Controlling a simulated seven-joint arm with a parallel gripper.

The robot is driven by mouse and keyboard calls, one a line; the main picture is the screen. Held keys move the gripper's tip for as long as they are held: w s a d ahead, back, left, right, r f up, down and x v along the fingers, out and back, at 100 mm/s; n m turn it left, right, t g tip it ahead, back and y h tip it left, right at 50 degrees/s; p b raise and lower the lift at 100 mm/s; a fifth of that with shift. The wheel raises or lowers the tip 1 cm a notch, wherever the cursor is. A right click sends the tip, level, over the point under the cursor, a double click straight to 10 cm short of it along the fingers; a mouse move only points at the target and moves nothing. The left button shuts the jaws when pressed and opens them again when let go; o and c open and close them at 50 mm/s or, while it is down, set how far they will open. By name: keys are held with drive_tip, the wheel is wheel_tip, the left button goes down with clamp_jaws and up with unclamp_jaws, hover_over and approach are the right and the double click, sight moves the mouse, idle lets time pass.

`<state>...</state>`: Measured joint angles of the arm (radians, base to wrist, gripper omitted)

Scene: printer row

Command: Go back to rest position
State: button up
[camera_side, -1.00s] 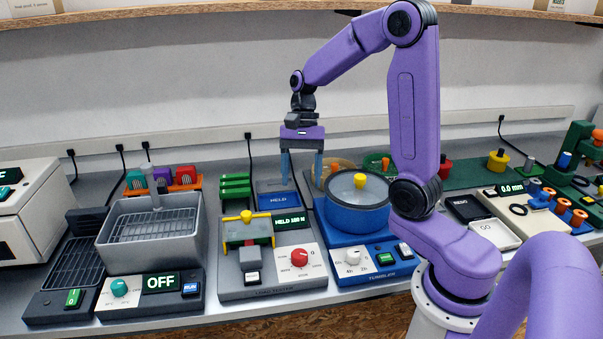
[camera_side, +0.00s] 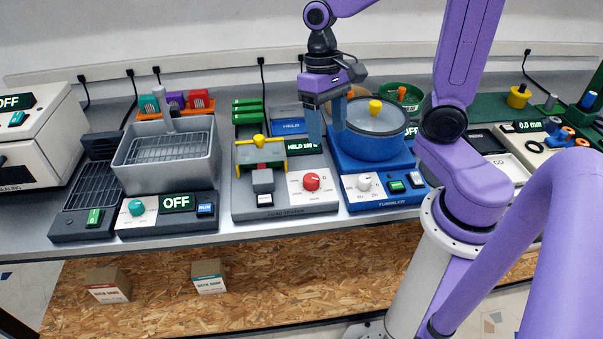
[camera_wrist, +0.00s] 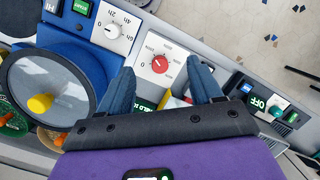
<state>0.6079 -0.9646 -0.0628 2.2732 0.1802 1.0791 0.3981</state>
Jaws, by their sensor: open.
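My gripper (camera_side: 326,122) hangs in the air with its two blue fingers apart and nothing between them. In the side view it overlaps the gap between the load tester (camera_side: 270,205) and the blue tumbler (camera_side: 375,150); its height is hard to judge. In the wrist view the fingers of my gripper (camera_wrist: 165,90) frame the load tester's red knob (camera_wrist: 160,64), which lies well below them. The tester's lit display (camera_side: 305,147) reads HELD and a number, partly hidden by a finger. My arm's upper links leave the top of the side view.
A grey basin (camera_side: 165,170) with a display reading OFF stands left of the tester. A white machine (camera_side: 35,140) is at the far left. Several orange pegs and a green mat lie at the right. Two boxes (camera_side: 108,285) sit on the lower shelf.

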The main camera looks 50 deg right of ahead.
drive_tip(key=s+a+n+t, duration=0.2)
drive_tip(key=s+n, duration=1.1)
drive_tip(key=n, duration=0.1)
drive_tip(key=shift+s+a+f+h, duration=0.2)
drive_tip(key=shift+a+f+h, duration=0.1)
drive_tip(key=shift+f+h, duration=0.1)
idle(4.9)
